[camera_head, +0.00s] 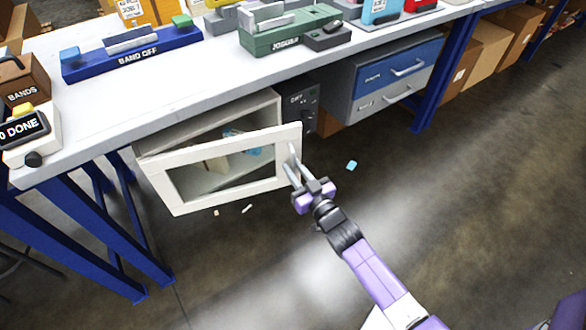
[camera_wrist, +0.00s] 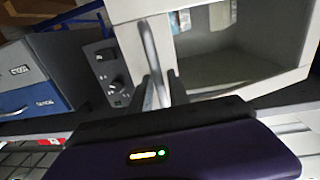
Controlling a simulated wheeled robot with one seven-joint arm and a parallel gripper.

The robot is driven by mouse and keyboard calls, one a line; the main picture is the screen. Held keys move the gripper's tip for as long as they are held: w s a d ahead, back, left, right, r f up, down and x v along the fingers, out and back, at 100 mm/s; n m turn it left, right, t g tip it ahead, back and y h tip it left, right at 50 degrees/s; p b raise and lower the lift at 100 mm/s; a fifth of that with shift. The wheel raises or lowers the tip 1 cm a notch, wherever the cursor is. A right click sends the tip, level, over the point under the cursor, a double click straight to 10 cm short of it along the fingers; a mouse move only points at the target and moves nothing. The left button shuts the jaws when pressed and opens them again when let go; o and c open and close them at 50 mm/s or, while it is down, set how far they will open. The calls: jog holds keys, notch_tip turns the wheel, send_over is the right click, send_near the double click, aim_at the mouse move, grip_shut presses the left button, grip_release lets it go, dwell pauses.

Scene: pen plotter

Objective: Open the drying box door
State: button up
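The drying box (camera_head: 207,121) hangs under the bench and has a white door frame (camera_head: 236,198) with a large window. The door stands ajar: its right edge is swung out from the box, and a gap shows along its top. The door also shows in the wrist view (camera_wrist: 303,40). A grey bar handle (camera_head: 292,150) is on the door's right side, and it shows upright in the wrist view (camera_wrist: 149,45). My gripper (camera_head: 293,172) is at this handle, with its fingers (camera_wrist: 155,92) close together around the bar. The exact contact is partly hidden.
A dark control panel (camera_head: 301,103) with knobs is right of the box, then a blue and grey drawer unit (camera_head: 385,80). Blue bench legs (camera_head: 120,225) stand at the left. A small blue piece (camera_head: 351,165) and light scraps lie on the floor. The floor in front is open.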

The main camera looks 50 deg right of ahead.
jog(key=shift+w+d, duration=0.1)
jog(key=shift+w, duration=0.1)
grip_shut()
dwell(1.4)
